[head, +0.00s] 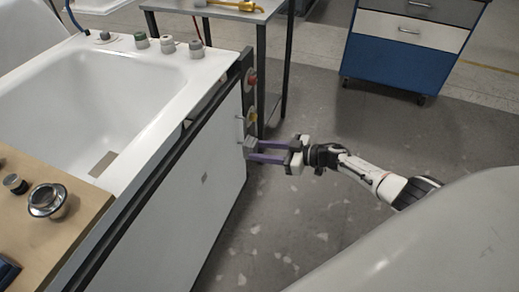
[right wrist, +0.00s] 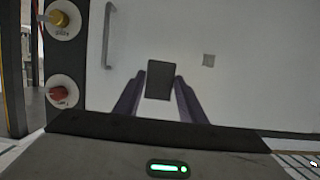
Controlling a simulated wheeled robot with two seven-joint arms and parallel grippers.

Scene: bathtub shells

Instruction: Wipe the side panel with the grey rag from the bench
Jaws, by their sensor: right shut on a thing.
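The white side panel (head: 190,190) is the outer face of the bathtub shell, and it fills most of the right wrist view (right wrist: 245,100). My right gripper (head: 253,152), with purple fingers, is at the panel's far upper end. It is shut on the grey rag (head: 249,144), a small block-like piece between the fingertips. In the right wrist view the rag (right wrist: 158,80) is a dark grey rectangle in front of the panel; I cannot tell whether it touches. A small grey patch (head: 205,178) marks the panel, also in the right wrist view (right wrist: 208,60). My left gripper is out of view.
A handle (right wrist: 108,35) is fixed on the panel beside a dark post with a yellow knob (right wrist: 60,18) and a red knob (right wrist: 60,94). A wooden board (head: 40,225) with fittings lies across the tub. A blue drawer cabinet (head: 400,60) stands behind.

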